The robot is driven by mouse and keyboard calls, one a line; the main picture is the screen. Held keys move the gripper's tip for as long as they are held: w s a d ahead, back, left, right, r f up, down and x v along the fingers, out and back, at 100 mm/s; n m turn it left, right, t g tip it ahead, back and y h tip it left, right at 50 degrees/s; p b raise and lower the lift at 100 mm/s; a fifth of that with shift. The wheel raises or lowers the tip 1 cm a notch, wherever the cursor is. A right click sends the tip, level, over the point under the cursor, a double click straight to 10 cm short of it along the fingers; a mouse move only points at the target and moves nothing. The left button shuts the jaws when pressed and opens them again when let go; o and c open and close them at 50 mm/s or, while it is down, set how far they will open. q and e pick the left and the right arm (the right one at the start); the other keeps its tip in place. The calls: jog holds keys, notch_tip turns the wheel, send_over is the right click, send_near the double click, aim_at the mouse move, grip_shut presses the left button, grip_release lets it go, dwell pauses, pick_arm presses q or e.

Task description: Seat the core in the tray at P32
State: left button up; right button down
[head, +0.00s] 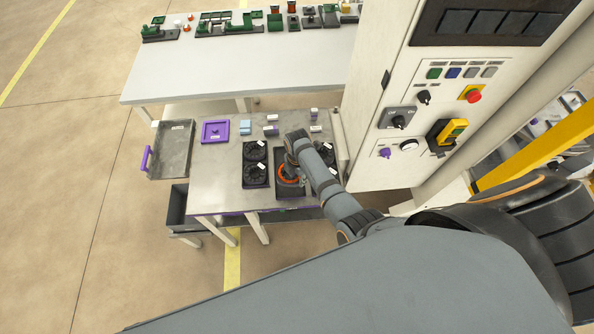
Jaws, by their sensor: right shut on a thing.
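My right gripper (290,179) is low over a dark tray (292,216) on the grey table, with its arm coming in from the right. It is shut on what appears to be the core, which the wrist and fingers mostly hide. An orange curved part shows at the gripper; I cannot tell whether it belongs to the gripper or to the held thing. I cannot tell whether the held thing touches the tray. The P32 label cannot be read. My left gripper is not in view.
Left of the gripper, a black tray (268,168) holds round dark parts with white tags. The control cabinet (375,125) stands close on the right.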

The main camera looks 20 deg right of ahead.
jog(key=shift+n, duration=0.9)
jog(key=shift+w+f, duration=0.1)
jog(key=b, duration=0.6)
send_over(297, 191)
notch_tip(297, 191, down, 6)
jog(key=shift+w+d+r, duration=0.1)
jog(key=shift+w+r, duration=0.05)
jog(key=shift+f+b, duration=0.75)
jog(key=shift+f, duration=0.15)
jog(key=c, duration=0.8)
grip_release()
jog(key=shift+o, duration=0.2)
jog(key=shift+f, duration=0.1)
